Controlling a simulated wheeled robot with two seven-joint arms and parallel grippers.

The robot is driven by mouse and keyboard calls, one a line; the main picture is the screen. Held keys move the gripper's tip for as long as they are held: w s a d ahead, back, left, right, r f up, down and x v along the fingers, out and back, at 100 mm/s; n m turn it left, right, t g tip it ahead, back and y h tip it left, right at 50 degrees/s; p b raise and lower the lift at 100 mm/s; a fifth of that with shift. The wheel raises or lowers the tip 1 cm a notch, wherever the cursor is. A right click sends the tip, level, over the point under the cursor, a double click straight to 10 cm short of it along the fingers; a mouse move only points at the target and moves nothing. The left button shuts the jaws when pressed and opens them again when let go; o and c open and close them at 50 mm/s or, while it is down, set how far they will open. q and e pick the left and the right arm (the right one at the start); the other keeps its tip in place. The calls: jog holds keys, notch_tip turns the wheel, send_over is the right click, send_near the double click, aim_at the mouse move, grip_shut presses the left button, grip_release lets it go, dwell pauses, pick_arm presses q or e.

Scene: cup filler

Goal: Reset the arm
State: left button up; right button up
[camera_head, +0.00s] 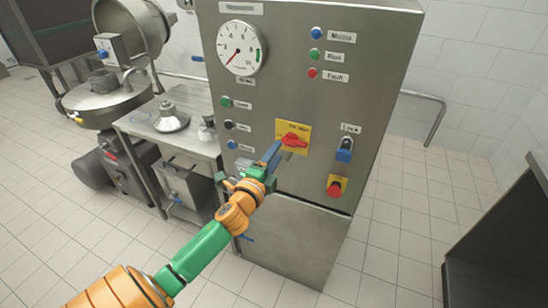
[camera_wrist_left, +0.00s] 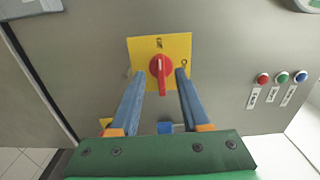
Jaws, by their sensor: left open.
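My left arm reaches in from the lower left in the head view. Its gripper (camera_head: 272,155) is just in front of the red rotary switch (camera_head: 292,140) on its yellow plate (camera_head: 283,127), on the grey control cabinet (camera_head: 320,100). In the left wrist view the two blue fingers of the gripper (camera_wrist_left: 156,88) are spread, with the red switch handle (camera_wrist_left: 160,70) between and beyond their tips. I cannot tell whether a finger touches the switch. Nothing is held. My right gripper is not in view.
A blue padlock (camera_head: 344,151) and a red emergency button (camera_head: 335,188) are on the cabinet right of the switch. A gauge (camera_head: 242,48) is above. A metal table (camera_head: 180,130) stands left. A dark counter (camera_head: 510,240) is at right. Tiled floor between is clear.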

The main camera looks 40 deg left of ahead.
pick_arm(q)
jog(key=shift+v, duration=1.2)
